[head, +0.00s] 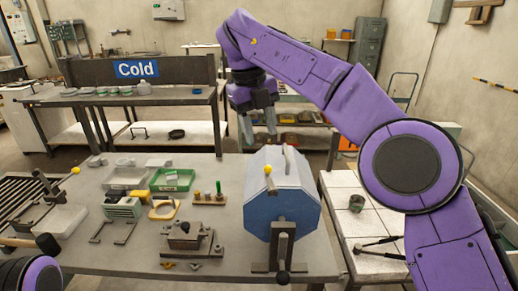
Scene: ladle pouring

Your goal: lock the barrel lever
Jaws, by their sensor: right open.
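The barrel (265,198) is a blue, many-sided drum with a pale top, on the right part of the grey workbench (130,256). A yellow-ball knob (268,170) shows at its upper front, and a short grey upright bar (288,160) stands by its top edge. An upright metal bracket (283,245) with a black knob at its foot stands at its front. I cannot tell which of these is the lever, or its lock state. My right gripper (259,138) hangs open and empty, fingers down, above and behind the barrel. My left gripper is out of view.
Left of the barrel stand a dark metal fixture (190,238), a green tray (172,179) and small tools. A white-topped side table (370,219) with a small dark cup (356,203) is at the right. A shelf bench with a "Cold" sign (136,69) stands behind.

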